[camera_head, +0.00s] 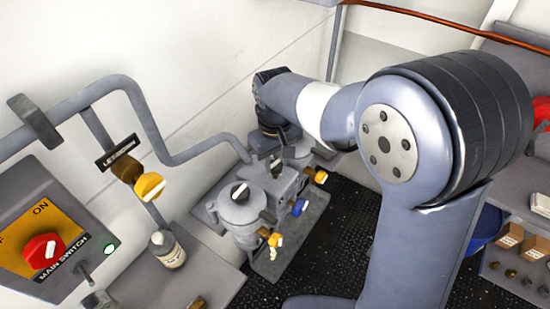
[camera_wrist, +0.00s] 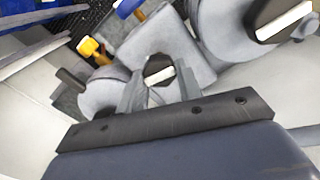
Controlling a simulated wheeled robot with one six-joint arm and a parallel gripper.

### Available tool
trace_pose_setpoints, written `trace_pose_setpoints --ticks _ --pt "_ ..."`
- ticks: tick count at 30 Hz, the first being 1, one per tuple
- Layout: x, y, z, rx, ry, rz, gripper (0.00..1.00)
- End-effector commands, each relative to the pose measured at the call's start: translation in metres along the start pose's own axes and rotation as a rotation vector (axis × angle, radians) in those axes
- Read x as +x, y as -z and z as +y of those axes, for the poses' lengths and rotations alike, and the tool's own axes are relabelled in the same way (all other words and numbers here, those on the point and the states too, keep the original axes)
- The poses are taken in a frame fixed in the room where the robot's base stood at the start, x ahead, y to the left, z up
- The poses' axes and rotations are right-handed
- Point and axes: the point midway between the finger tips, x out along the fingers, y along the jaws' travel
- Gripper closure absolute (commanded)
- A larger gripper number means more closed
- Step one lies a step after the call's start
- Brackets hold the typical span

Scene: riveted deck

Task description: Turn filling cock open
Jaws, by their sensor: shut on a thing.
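My gripper (camera_wrist: 160,90) is shut on a black knob with a white bar (camera_wrist: 158,72) on top of a grey block in the wrist view. Its two grey fingers stand on either side of the knob. In the head view my gripper (camera_head: 276,160) reaches down to the grey machine (camera_head: 240,216), and the arm partly hides the spot. A larger black knob with a white bar (camera_head: 239,192) sits on the front pot; it also shows in the wrist view (camera_wrist: 280,18). I cannot read a label naming the filling cock.
Small handles project from the machine: orange (camera_head: 320,177), blue (camera_head: 299,207) and yellow (camera_head: 275,240). A yellow-handled valve (camera_head: 149,186) hangs on a pipe at left. A bottle (camera_head: 166,248) stands near the main switch panel (camera_head: 45,240). Shelves with boxes (camera_head: 510,240) are at right.

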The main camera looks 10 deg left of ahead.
Motion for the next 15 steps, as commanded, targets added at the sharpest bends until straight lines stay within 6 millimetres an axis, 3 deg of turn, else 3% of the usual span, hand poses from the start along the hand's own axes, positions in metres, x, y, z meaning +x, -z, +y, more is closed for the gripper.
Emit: trace_pose_setpoints --ticks 15 --pt "-0.0011 0.0006 -0.0001 -0.194 -0.001 0.003 0.89"
